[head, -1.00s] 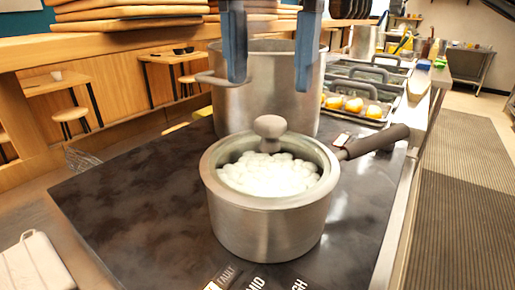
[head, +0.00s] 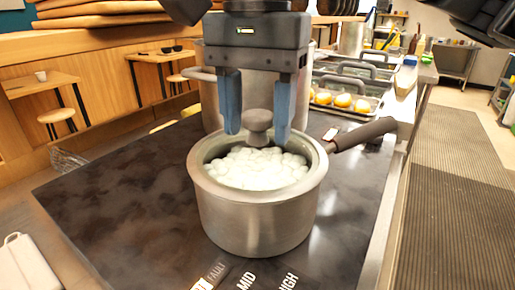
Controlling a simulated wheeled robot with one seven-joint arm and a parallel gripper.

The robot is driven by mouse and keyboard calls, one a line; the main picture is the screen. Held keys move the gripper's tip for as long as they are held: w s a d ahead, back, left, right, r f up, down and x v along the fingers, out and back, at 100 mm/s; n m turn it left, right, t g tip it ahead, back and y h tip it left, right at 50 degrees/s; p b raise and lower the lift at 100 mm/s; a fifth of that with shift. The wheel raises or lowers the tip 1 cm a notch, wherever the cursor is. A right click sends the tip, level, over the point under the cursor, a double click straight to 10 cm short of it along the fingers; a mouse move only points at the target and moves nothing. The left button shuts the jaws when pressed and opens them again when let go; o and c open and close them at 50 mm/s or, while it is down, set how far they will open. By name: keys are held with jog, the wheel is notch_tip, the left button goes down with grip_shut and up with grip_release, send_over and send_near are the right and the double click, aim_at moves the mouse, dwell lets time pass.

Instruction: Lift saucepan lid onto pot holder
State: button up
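The saucepan (head: 256,222) stands on the dark cooktop, with its handle (head: 364,134) pointing right and back. Its clear lid (head: 222,150) is on top, with a grey round knob (head: 259,121) in the middle; white round contents show through the glass. My gripper (head: 257,134) points down over the lid. Its two blue fingers are apart, one on each side of the knob in the picture. A gap shows between each finger and the knob, and I cannot tell their exact depth. I cannot clearly identify a pot holder.
A large steel pot (head: 209,98) stands right behind the saucepan. Trays with orange-yellow items (head: 345,105) lie behind to the right. The cooktop (head: 120,190) is clear left of the saucepan.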

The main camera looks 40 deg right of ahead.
aim_at(267, 112)
grip_shut()
jog(key=shift+r, duration=0.1)
dwell(0.3)
jog(key=shift+r, duration=0.5)
jog(key=r, duration=0.2)
jog(key=d+r, duration=0.1)
jog(key=shift+s+r, duration=0.2)
jog(key=shift+r, duration=0.15)
jog(key=s+d+r, duration=0.4)
jog(key=d+r, duration=0.2)
jog(key=d, duration=0.3)
jog(key=shift+s+d+p, duration=0.2)
jog(key=shift+s+p, duration=0.2)
jog(key=shift+p, duration=0.05)
